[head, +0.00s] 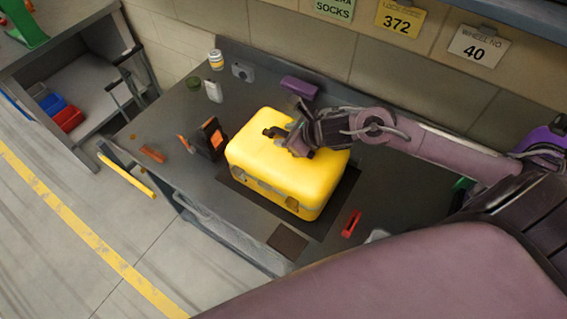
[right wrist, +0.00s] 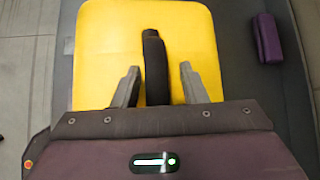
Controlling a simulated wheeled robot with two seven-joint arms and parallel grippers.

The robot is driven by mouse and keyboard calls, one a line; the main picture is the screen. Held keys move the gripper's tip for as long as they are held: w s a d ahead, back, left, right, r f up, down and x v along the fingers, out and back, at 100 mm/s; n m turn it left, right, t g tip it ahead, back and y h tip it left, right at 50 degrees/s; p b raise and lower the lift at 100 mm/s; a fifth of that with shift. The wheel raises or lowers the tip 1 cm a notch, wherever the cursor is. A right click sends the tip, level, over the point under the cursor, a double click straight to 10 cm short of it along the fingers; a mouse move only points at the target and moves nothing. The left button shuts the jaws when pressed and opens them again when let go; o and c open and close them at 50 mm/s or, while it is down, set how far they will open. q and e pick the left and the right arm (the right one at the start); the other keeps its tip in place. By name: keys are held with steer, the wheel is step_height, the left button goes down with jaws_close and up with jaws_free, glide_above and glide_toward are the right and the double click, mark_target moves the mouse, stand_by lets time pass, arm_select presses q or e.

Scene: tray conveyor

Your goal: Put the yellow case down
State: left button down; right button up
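The yellow case (head: 265,165) appears to rest flat on a dark mat (head: 345,190) on the grey workbench, with its black handle upward. My right gripper (head: 300,142) is at the top of the case, over the handle. In the right wrist view, the gripper (right wrist: 158,85) has its two fingers apart, one on each side of the black handle (right wrist: 154,55), with gaps between. The yellow case (right wrist: 100,40) fills the middle of that view. My left gripper is in neither view.
A black and orange tool (head: 209,139) stands left of the case. A purple block (head: 299,88) lies behind it. A jar (head: 216,60) and a white container (head: 213,91) stand at the back left. A red item (head: 351,224) lies at the front right. The wall is behind.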

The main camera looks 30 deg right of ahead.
steer(key=shift+s+r, duration=0.1)
steer(key=shift+s, duration=0.1)
steer(key=shift+s+r, duration=0.15)
steer(key=shift+s, duration=0.15)
steer(key=c, duration=0.5)
jaws_close()
stand_by(0.4)
steer(key=shift+w+r, duration=0.1)
steer(key=shift+w, duration=0.1)
